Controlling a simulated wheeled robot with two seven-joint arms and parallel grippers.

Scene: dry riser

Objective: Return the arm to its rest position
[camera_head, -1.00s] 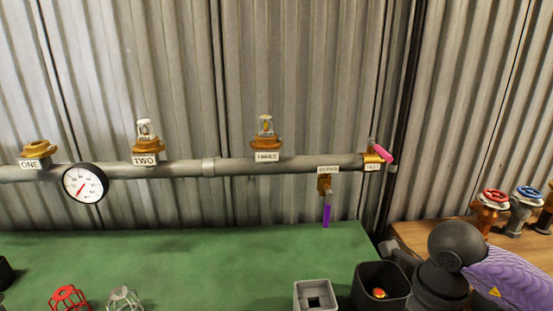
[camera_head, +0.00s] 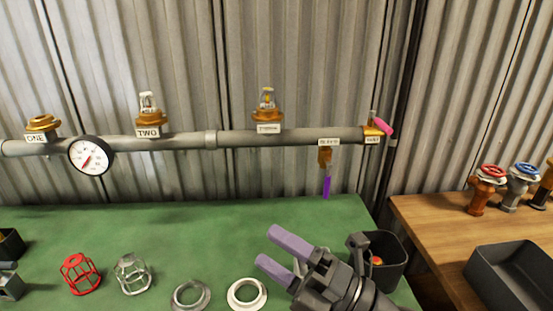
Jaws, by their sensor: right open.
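My right gripper (camera_head: 282,254) shows at the bottom centre-right, its two purple-tipped fingers spread and empty above the green table (camera_head: 190,235). It is apart from the grey pipe (camera_head: 300,137) on the back wall. Its body partly covers a dark square bin (camera_head: 390,262), which holds a small orange-red object (camera_head: 376,260). My left gripper is not in the picture.
The pipe carries a gauge (camera_head: 91,155), fittings labelled ONE and TWO, a third fitting, a purple lever (camera_head: 326,187) and a pink lever (camera_head: 383,127). A red cage (camera_head: 80,274), grey cage (camera_head: 132,273) and two rings (camera_head: 247,293) lie left of the gripper. A wooden table (camera_head: 430,221) holds valves and a black tray (camera_head: 512,273).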

